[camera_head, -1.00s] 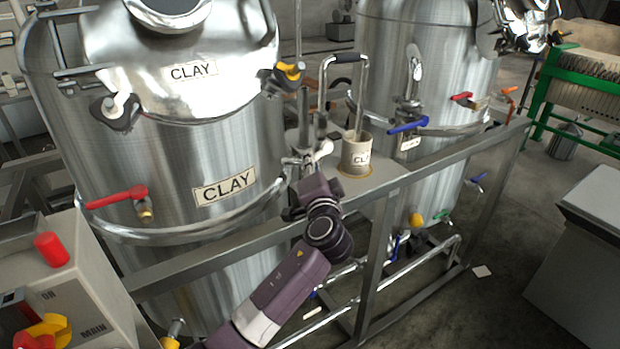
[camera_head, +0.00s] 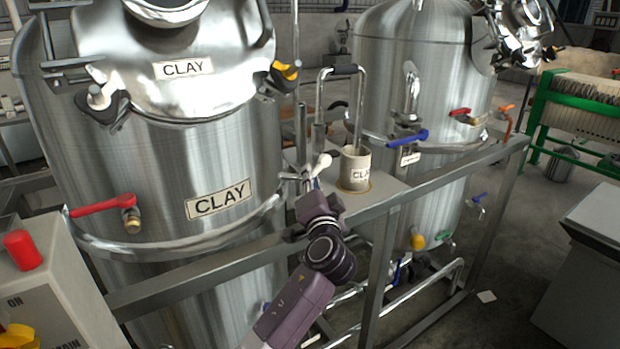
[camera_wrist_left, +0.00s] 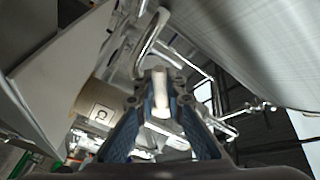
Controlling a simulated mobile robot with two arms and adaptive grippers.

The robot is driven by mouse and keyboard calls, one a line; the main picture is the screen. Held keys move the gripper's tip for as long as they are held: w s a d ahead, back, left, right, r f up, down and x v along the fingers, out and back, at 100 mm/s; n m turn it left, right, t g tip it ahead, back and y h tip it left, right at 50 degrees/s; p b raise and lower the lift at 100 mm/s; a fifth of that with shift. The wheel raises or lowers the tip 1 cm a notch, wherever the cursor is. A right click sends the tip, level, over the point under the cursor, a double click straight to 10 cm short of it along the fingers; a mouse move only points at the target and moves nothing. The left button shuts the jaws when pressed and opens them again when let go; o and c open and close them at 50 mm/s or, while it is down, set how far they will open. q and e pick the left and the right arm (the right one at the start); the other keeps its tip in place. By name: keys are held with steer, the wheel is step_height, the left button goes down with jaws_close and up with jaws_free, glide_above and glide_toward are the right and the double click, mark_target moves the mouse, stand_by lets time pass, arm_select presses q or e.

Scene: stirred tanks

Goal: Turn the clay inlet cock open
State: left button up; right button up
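A cock with a pale handle (camera_head: 322,163) sits on pipework between the two steel tanks, right of the clay tank (camera_head: 160,180), and I take it as the clay inlet cock. My left gripper (camera_head: 308,183) is at this cock, just below the pale handle. In the left wrist view, the pale handle (camera_wrist_left: 160,106) shows between the two fingers of my left gripper (camera_wrist_left: 164,88). The fingers converge close around it; whether they press on it I cannot tell. The cock's body is partly hidden by the gripper. My right gripper is not in view.
A frame rail (camera_head: 215,262) runs in front.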

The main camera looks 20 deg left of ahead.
arm_select(q)
steer(key=o, duration=0.5)
steer(key=v, duration=1.2)
